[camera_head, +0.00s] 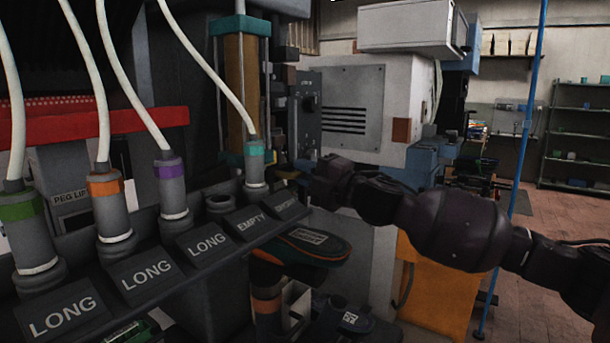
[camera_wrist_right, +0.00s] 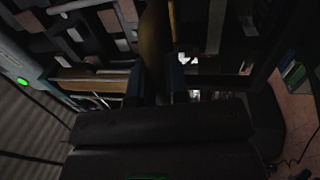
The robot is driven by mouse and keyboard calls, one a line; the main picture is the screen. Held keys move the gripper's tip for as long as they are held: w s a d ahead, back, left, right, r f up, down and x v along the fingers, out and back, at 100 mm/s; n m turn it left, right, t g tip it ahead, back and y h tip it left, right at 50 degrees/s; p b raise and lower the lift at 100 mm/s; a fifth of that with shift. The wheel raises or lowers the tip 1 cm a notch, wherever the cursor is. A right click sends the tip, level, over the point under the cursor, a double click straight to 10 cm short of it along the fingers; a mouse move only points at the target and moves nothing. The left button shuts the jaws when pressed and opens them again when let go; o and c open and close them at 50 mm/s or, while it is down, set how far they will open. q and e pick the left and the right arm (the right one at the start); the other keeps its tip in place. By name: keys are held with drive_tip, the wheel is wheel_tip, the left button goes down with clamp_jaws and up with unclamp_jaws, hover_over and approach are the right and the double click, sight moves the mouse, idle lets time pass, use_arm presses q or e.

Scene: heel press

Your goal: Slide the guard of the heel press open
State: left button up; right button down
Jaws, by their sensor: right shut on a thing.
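The heel press stands at the middle left of the head view, with an upright amber part (camera_head: 240,85) between teal end pieces. I cannot tell whether this part belongs to the guard. My right gripper (camera_head: 298,172) reaches in from the right, low at the press's right side; its fingertips are partly hidden there. In the right wrist view, a thin amber panel (camera_wrist_right: 155,45), which looks like the guard's edge, runs between the two fingers of my right gripper (camera_wrist_right: 155,88). The gripper is shut on it. How far open the guard stands is hard to see. My left gripper is out of view.
A sloping row of holders with LONG and EMPTY labels (camera_head: 207,243) and cabled tools (camera_head: 173,185) fills the lower left. A dark shoe-shaped piece (camera_head: 305,242) sits below my right gripper. A white machine cabinet (camera_head: 350,105) stands behind. A blue pole (camera_head: 525,130) rises at right.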

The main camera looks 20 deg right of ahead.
wheel_tip(320, 180, up, 8)
drive_tip(key=p, duration=0.5)
drive_tip(key=shift+p, duration=0.35)
drive_tip(key=shift+r, duration=0.1)
drive_tip(key=shift+f, duration=0.2)
drive_tip(key=c, duration=1.1)
unclamp_jaws()
drive_tip(key=shift+c, duration=0.2)
drive_tip(key=shift+d, duration=0.1)
drive_tip(key=b+v, duration=0.2)
drive_tip(key=v, duration=0.8)
drive_tip(key=shift+s+d, duration=0.15)
drive_tip(key=shift+s, duration=0.2)
